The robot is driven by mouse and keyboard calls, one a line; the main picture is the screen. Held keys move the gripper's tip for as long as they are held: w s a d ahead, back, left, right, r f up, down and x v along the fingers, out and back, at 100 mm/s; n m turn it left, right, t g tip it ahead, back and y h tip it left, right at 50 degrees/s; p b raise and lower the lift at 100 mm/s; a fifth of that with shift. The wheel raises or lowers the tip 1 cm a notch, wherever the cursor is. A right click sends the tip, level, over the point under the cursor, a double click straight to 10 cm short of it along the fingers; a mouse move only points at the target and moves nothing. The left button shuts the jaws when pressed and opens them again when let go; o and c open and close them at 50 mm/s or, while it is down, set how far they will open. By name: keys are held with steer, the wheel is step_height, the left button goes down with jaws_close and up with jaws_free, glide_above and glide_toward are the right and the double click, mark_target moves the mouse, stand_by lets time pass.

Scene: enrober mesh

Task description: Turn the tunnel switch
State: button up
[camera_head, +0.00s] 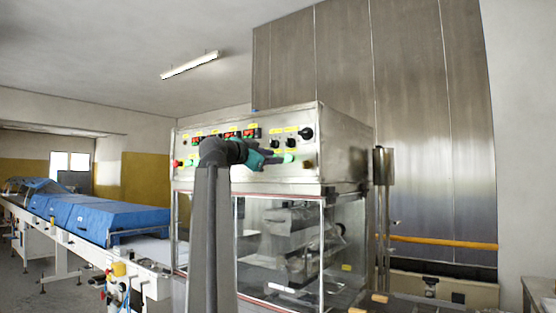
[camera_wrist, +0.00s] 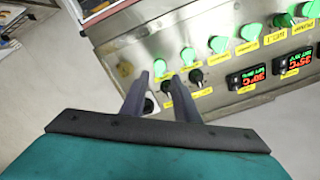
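The control panel (camera_head: 237,172) is the steel front of a machine box, with rows of lamps, knobs and displays. Its labels are too small or turned for me to tell which is the tunnel switch. My gripper (camera_head: 288,158) is in front of the panel's lower right part. In the wrist view my gripper (camera_wrist: 162,80) has its two dark fingers apart, near small black knobs. One black knob (camera_wrist: 196,76) is just right of the right finger. Another, with a pale base, is partly hidden behind the fingers. I cannot tell whether the fingers touch any knob.
A large black knob (camera_head: 306,132) is at the panel's upper right. Green lamps (camera_wrist: 250,32) and red-digit displays (camera_wrist: 248,78) lie near the fingers. A clear-walled cabinet (camera_head: 290,250) is below the panel. A conveyor with blue covers (camera_head: 120,222) runs left.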

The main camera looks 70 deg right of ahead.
steer(key=v, duration=0.8)
steer(key=shift+a, duration=0.1)
